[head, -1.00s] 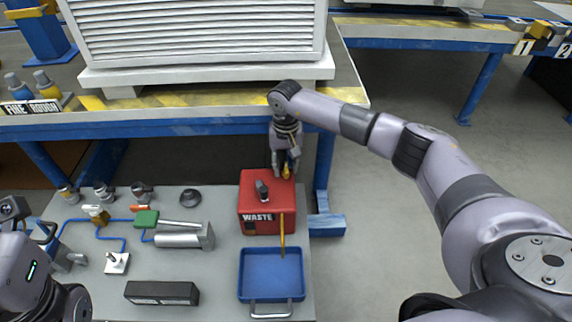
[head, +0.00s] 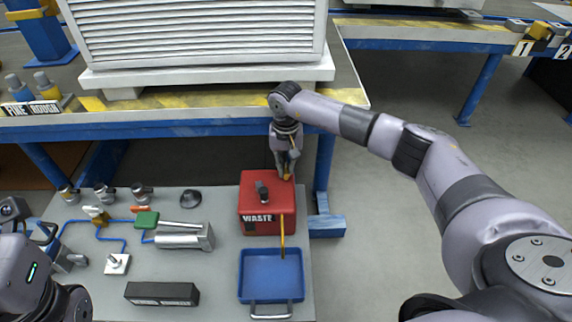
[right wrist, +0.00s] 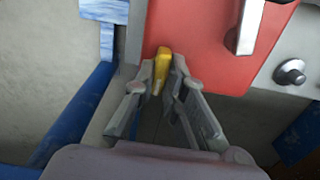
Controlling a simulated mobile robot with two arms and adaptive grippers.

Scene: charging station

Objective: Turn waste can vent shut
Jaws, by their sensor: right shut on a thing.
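The red waste can (head: 266,216), labelled WASTE, stands on the grey board under the bench, with a dark handle on its top. Its small yellow vent (head: 287,177) sits at the can's far right edge; in the right wrist view the yellow vent piece (right wrist: 161,70) stands at the edge of the red top (right wrist: 205,45). My right gripper (head: 287,172) comes down from above and is shut on the vent; its fingertips (right wrist: 164,84) flank the vent. The fingers partly hide the vent in the head view.
A blue tray (head: 271,270) sits in front of the can, with a yellow tube (head: 283,238) between them. A grey cylinder (head: 186,236) and a black box (head: 162,293) lie to the left. The bench edge (head: 180,123) is close behind my right gripper. Open floor lies right of the board.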

